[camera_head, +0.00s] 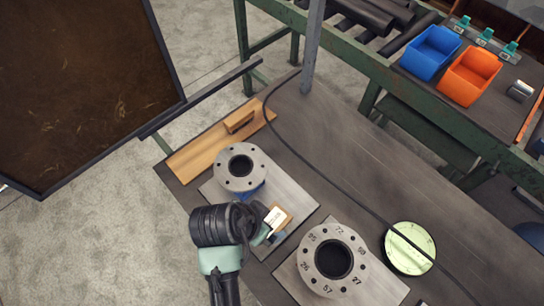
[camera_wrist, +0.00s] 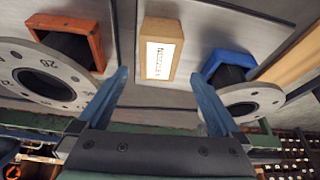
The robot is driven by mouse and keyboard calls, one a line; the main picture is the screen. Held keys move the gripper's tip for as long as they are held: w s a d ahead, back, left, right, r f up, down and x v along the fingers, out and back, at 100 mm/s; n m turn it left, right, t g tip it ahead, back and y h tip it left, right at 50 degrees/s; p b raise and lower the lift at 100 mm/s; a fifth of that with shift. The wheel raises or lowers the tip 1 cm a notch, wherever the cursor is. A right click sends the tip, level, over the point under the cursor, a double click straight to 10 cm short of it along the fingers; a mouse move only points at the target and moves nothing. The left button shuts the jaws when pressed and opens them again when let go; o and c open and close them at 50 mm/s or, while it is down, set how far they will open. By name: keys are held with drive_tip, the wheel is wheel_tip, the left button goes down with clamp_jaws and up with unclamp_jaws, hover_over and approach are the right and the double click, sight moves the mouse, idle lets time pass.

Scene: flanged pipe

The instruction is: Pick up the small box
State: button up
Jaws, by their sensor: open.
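The small box (camera_wrist: 162,50) is brown with a white printed label and lies on a grey plate. In the head view the box (camera_head: 284,224) is partly hidden by my gripper (camera_head: 264,228). In the wrist view my gripper (camera_wrist: 160,76) is open, with one finger towards each side of the box. The box lies mostly beyond the fingertips, and nothing is held. I cannot tell the exact height of the fingers above the plate.
A flanged pipe (camera_head: 241,168) on a blue support stands beside the box. Another flanged pipe (camera_head: 320,236) stands on the other side; an orange support (camera_wrist: 96,47) shows under it. A green round dial (camera_head: 410,247), a wooden float (camera_head: 222,138) and a black cable (camera_head: 330,180) lie on the table.

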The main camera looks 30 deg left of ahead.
sight(271, 223)
drive_tip(key=shift+p+x, duration=0.55)
drive_tip(key=shift+x, duration=2.7)
drive_tip(key=shift+f, duration=0.25)
clamp_jaws()
